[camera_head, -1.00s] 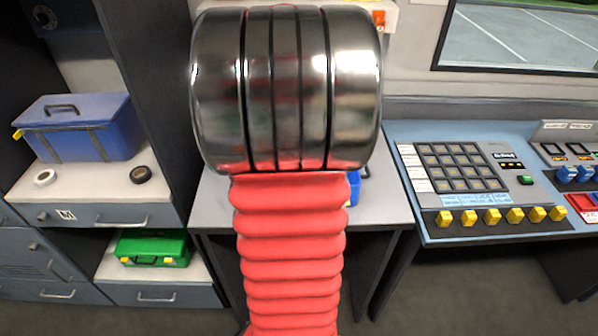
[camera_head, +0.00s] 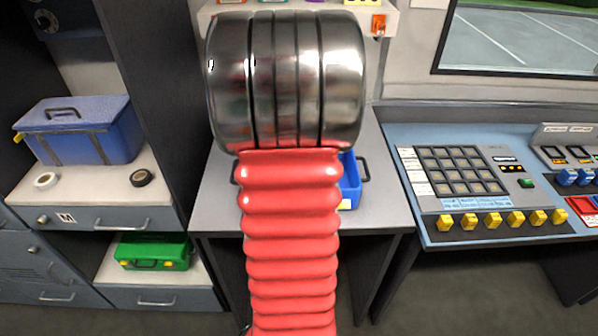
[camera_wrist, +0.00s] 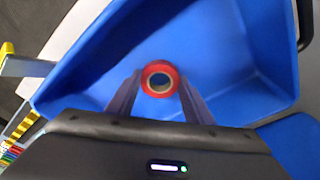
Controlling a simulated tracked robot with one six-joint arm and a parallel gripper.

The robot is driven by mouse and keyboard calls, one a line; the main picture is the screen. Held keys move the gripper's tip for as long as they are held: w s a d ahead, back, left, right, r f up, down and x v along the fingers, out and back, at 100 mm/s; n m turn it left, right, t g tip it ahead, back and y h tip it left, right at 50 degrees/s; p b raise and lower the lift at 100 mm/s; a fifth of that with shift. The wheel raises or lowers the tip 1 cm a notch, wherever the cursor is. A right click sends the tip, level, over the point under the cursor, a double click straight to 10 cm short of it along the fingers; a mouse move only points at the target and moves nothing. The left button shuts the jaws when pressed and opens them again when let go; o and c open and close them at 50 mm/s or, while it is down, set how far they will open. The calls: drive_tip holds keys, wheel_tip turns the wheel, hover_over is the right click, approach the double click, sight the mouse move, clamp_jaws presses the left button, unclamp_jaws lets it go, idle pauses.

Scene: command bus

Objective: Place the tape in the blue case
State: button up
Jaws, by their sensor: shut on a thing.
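A red roll of tape (camera_wrist: 147,76) is between the two fingers of my gripper (camera_wrist: 159,88) in the wrist view. My gripper is shut on it. The open blue case (camera_wrist: 225,50) fills most of the wrist view, with the tape over its inside; I cannot tell how high above the floor of the case it is. In the head view, the blue case (camera_head: 351,183) stands on the grey desk, mostly hidden behind my red arm. My gripper and the tape are hidden there.
A closed blue toolbox (camera_head: 85,130), a white roll (camera_head: 46,180) and a black roll (camera_head: 142,177) are on the left cabinet. A green case (camera_head: 153,251) sits lower. A control console (camera_head: 470,200) stands right. The desk (camera_head: 385,205) is clear right of the case.

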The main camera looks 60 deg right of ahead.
drive_tip(key=shift+f, duration=0.15)
drive_tip(key=o, duration=1)
drive_tip(key=r, duration=0.4)
drive_tip(key=a+r, duration=0.1)
drive_tip(key=r, duration=0.7)
drive_tip(key=shift+w+a, duration=0.25)
drive_tip(key=shift+a, duration=0.1)
